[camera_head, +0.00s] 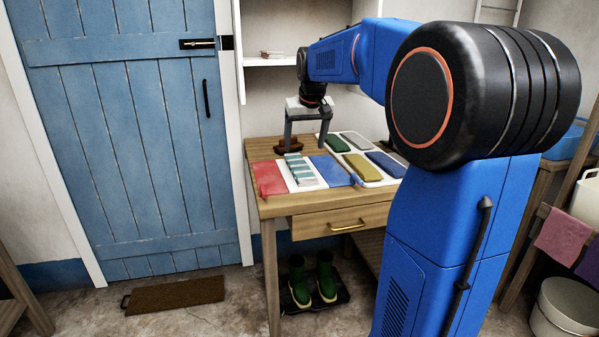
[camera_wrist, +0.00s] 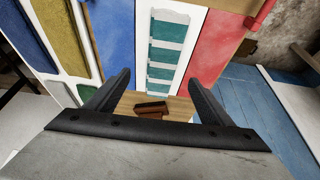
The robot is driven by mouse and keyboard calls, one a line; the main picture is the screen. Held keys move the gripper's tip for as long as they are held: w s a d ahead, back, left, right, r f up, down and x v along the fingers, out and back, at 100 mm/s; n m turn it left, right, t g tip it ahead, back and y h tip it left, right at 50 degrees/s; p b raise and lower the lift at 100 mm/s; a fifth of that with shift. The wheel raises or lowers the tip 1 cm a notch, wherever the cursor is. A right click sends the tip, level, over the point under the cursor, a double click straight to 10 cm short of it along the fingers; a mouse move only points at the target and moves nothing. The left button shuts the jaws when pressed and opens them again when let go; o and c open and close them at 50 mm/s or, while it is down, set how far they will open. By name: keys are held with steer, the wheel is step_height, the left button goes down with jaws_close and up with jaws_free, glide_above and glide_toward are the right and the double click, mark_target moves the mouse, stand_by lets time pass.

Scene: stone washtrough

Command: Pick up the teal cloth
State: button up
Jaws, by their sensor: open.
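The teal cloth (camera_head: 301,170) shows as teal bands crossed by white strips, lying on a white panel on the wooden table. It also shows in the wrist view (camera_wrist: 167,55), at the upper middle. I cannot tell whether the white is part of the cloth or lies over it. My gripper (camera_head: 306,146) is above the back of the table, fingers pointing down. In the wrist view my gripper (camera_wrist: 159,80) is open, with nothing between its fingers, and the teal cloth lies beyond the fingertips.
A red piece (camera_head: 269,178) and a blue piece (camera_head: 331,170) flank the teal cloth. A white tray (camera_head: 372,183) at right holds green, yellow, dark blue and grey pieces. A brown object (camera_wrist: 150,108) lies at the table's back. A shelf (camera_head: 270,61) is behind.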

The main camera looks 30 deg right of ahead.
mark_target(300, 165)
steer(key=shift+x, duration=4.8)
steer(key=shift+a, duration=0.2)
steer(key=c, duration=1.2)
